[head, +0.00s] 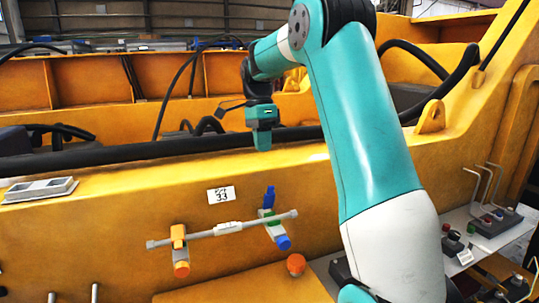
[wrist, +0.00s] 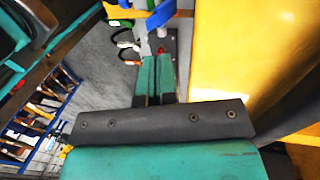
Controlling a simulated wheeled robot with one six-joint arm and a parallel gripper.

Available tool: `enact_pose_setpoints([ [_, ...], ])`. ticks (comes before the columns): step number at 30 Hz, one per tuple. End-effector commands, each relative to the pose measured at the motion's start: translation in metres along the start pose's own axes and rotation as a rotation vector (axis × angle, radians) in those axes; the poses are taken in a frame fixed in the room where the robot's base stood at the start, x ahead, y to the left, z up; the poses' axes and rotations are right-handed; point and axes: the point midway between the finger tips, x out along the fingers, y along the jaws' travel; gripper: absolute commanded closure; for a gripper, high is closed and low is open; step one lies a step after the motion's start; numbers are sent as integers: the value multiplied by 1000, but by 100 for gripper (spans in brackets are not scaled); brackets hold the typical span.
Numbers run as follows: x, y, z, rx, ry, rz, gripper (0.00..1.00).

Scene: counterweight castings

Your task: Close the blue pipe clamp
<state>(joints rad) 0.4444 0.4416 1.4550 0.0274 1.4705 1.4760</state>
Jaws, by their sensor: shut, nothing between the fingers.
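The blue pipe clamp (head: 283,242) sits near the right end of a thin grey pipe (head: 196,235) in front of the yellow casting wall. One blue part stands up above the pipe, another blue part hangs below it, and a green piece lies between them. The upper blue part looks raised off the pipe. My gripper (head: 263,146) points down above the clamp, apart from it. In the wrist view its teal fingers (wrist: 154,72) are together and empty. A blue shape (wrist: 160,14) shows beyond the fingertips; I cannot tell whether it is the clamp.
An orange clamp (head: 180,250) grips the pipe's left end. A label marked 33 (head: 221,195) is on the wall above the pipe. An orange round knob (head: 296,263) sits below right. Control boxes (head: 497,221) stand at the right, and a grey tray (head: 40,189) lies on the left ledge.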

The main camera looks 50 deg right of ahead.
Motion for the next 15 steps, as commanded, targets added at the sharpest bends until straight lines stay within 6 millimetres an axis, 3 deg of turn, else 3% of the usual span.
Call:
enact_pose_setpoints([
  [5,6,-2,-12,81,-5,15,100],
  [15,65,-1,-11,77,-5,15,100],
])
